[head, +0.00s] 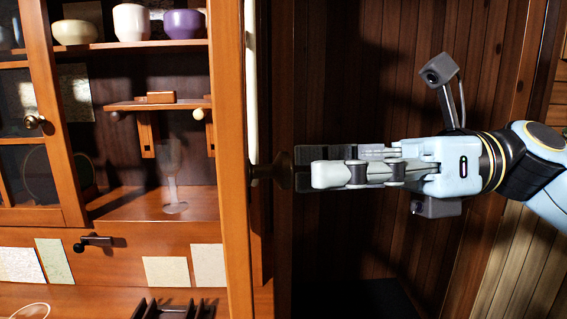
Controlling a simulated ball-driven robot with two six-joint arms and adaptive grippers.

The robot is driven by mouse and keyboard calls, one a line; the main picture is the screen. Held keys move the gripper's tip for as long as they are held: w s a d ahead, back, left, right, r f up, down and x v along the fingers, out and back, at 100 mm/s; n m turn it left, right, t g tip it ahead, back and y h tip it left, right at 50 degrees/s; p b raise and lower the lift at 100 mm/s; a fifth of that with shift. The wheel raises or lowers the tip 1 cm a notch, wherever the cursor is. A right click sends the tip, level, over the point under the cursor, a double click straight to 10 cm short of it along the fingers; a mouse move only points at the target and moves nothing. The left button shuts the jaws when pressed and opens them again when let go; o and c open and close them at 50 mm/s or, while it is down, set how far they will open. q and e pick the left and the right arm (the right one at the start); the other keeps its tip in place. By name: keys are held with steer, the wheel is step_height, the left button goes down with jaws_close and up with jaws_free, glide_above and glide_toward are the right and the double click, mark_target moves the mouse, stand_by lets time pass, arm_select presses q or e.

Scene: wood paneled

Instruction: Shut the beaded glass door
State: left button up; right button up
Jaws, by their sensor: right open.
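A wooden door (233,150) stands open and is seen nearly edge-on, as a tall post in front of the cabinet. I take it for the beaded glass door, but its glass face and beading cannot be made out at this angle. A dark round knob (270,172) sticks out from its right side. My right gripper (305,170) reaches in from the right, with its fingertips close to the knob. The gripper is open; whether a fingertip touches the knob I cannot tell. My left gripper is out of view.
Left of the door, a cabinet shelf (120,46) bears several bowls and cups. A stemmed glass (172,175) stands below. Another glazed door (38,150) with a brass knob (35,121) is at the far left. A dark panelled recess (400,80) lies behind my right arm.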

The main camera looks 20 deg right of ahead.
mark_target(283, 188)
steer(key=shift+w+a+p, duration=0.2)
steer(key=shift+a+p, duration=0.1)
steer(key=shift+a, duration=0.75)
steer(key=shift+w+a+p, duration=0.2)
steer(key=shift+a+p, duration=0.05)
steer(key=shift+a, duration=0.8)
jaws_close()
